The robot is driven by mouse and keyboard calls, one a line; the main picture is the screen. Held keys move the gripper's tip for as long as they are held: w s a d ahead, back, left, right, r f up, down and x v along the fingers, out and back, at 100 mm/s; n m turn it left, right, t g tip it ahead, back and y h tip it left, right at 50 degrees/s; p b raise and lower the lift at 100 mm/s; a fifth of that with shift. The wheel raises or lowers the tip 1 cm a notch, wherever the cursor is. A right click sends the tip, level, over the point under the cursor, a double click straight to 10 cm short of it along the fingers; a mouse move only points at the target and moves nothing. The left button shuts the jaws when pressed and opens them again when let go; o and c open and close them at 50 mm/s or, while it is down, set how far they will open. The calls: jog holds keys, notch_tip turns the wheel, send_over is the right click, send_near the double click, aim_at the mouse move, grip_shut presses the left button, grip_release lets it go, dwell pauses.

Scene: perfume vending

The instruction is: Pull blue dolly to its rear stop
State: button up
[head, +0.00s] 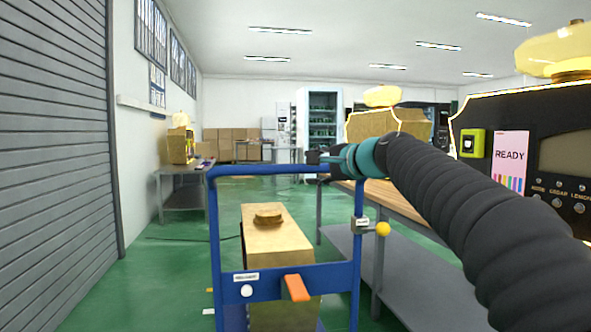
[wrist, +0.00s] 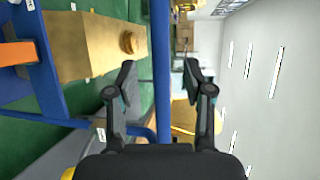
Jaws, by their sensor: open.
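The blue dolly (head: 290,276) stands in front of me on the green floor. Its upright frame has a blue top bar (head: 270,171), a lower cross panel and an orange lever (head: 296,288). A tall gold box (head: 278,238) with a round cap stands on it, behind the frame. My gripper (head: 325,158) is at the right end of the top bar. In the wrist view my gripper (wrist: 160,72) is open, and the blue top bar (wrist: 162,40) runs between its two fingers with gaps on both sides. I cannot tell how deep the bar sits.
A wooden-topped workbench (head: 408,207) with a grey lower shelf stands close on the right of the dolly. A dark machine (head: 520,150) marked READY is on the right. A grey shutter (head: 55,150) lines the left. Green floor (head: 150,285) is clear left of the dolly.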

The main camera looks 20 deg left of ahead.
aim_at(299, 169)
jog(key=p+x, duration=0.1)
jog(key=x, duration=0.7)
grip_shut()
